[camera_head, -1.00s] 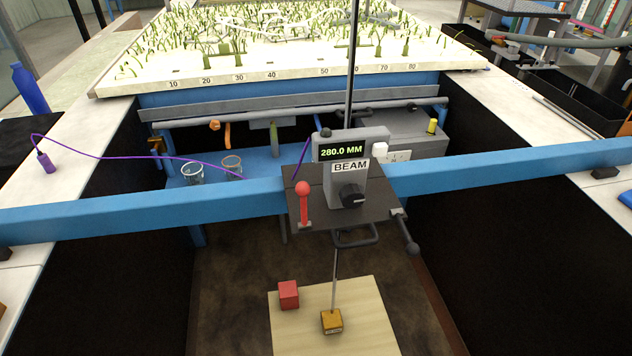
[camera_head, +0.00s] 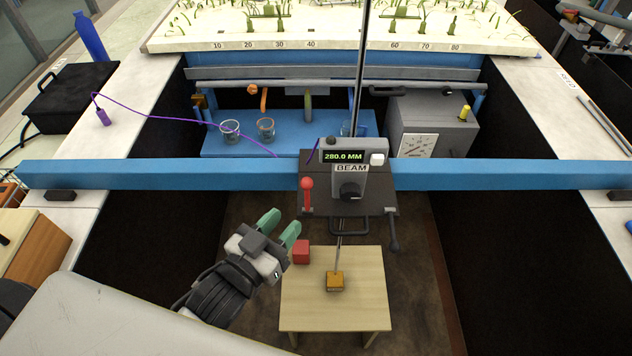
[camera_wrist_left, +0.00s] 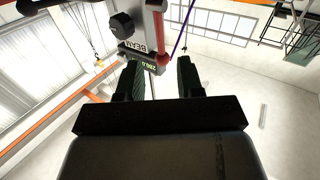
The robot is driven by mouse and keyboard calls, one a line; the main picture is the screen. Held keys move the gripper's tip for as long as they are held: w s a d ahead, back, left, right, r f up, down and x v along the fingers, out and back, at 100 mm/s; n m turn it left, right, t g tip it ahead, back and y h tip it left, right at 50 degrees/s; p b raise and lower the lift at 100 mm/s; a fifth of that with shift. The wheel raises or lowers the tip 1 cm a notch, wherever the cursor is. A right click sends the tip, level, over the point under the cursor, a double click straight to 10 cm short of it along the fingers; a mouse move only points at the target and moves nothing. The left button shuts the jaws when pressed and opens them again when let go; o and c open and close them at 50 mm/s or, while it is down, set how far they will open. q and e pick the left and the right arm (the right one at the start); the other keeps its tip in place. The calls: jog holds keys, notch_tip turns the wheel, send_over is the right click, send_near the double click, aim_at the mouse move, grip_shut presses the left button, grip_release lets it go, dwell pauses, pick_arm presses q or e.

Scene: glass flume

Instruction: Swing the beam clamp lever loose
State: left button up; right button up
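The blue beam (camera_head: 480,175) spans the channel. Its dark carriage carries a grey unit marked BEAM (camera_head: 350,182) with a display reading 280.0 MM. A red lever with a round red knob (camera_head: 307,190) stands upright at the carriage's left. A dark lever (camera_head: 392,235) hangs at its right; no label tells which one is the clamp lever. My left gripper (camera_head: 280,228) is open and empty, its green fingers below and left of the red lever, apart from it. In the left wrist view, the BEAM unit (camera_wrist_left: 137,38) shows beyond the open fingers (camera_wrist_left: 160,78). My right gripper is not in view.
Below the carriage, a thin rod reaches down to a yellow block (camera_head: 335,281) on a pale wooden table (camera_head: 350,312). A red cube (camera_head: 301,251) sits close to my left gripper. Glass beakers (camera_head: 230,130) and a purple cable (camera_head: 190,120) lie beyond the beam.

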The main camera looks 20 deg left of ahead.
aim_at(306, 198)
pick_arm(q)
jog(key=p+x, duration=0.2)
jog(key=x, duration=0.6)
jog(key=shift+w+d+p, duration=0.1)
jog(key=shift+w+p, duration=0.3)
jog(key=shift+w+d+f, duration=0.1)
jog(key=shift+w+d, duration=0.05)
jog(key=shift+w, duration=0.35)
grip_shut()
